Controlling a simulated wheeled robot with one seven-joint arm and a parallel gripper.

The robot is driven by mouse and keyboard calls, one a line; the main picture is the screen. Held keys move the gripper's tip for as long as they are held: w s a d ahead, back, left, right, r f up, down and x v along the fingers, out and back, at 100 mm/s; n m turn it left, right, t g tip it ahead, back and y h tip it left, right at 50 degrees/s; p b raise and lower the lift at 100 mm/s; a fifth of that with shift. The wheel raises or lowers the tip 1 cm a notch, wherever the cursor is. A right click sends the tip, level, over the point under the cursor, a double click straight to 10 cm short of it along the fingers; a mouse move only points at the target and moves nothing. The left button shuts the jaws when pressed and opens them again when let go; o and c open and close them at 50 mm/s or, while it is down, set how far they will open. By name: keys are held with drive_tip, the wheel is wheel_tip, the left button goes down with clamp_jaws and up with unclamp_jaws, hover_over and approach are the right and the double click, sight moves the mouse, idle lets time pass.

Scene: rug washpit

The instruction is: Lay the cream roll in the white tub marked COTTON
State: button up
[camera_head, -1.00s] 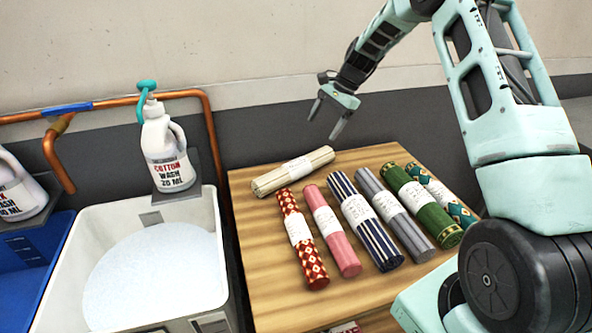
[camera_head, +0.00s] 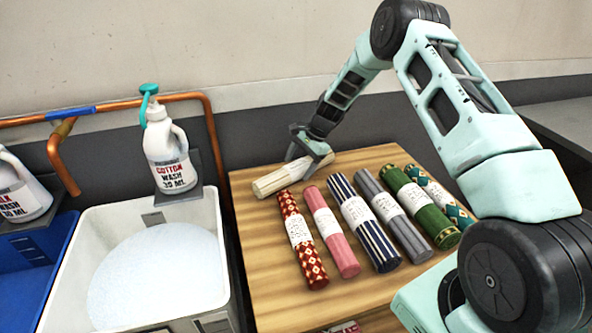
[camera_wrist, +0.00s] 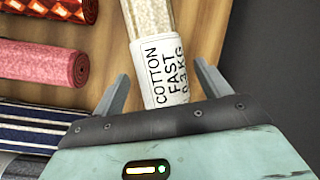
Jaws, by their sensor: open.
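The cream roll (camera_head: 268,183) lies at the back left of the wooden table, and its label in the wrist view (camera_wrist: 166,75) reads COTTON FAST with smaller text below. My gripper (camera_head: 302,160) is down at the roll's right part. In the wrist view my open gripper (camera_wrist: 160,85) has one finger on each side of the labelled part, with a gap showing on both sides. The white tub (camera_head: 62,285) stands left of the table, holding pale water or foam. A bottle (camera_head: 168,155) reading COTTON WASH stands at its back edge.
Red patterned (camera_head: 302,240), pink (camera_head: 332,232), striped (camera_head: 364,222), grey (camera_head: 392,213), green (camera_head: 420,207) and teal patterned (camera_head: 440,195) rolls lie side by side right of the cream roll. A blue tub (camera_head: 30,270) stands at far left. A copper pipe (camera_head: 215,150) runs behind the tubs.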

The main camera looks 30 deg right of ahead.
drive_tip(key=shift+x, duration=0.9)
drive_tip(key=shift+c, duration=0.4)
drive_tip(key=c, duration=1.3)
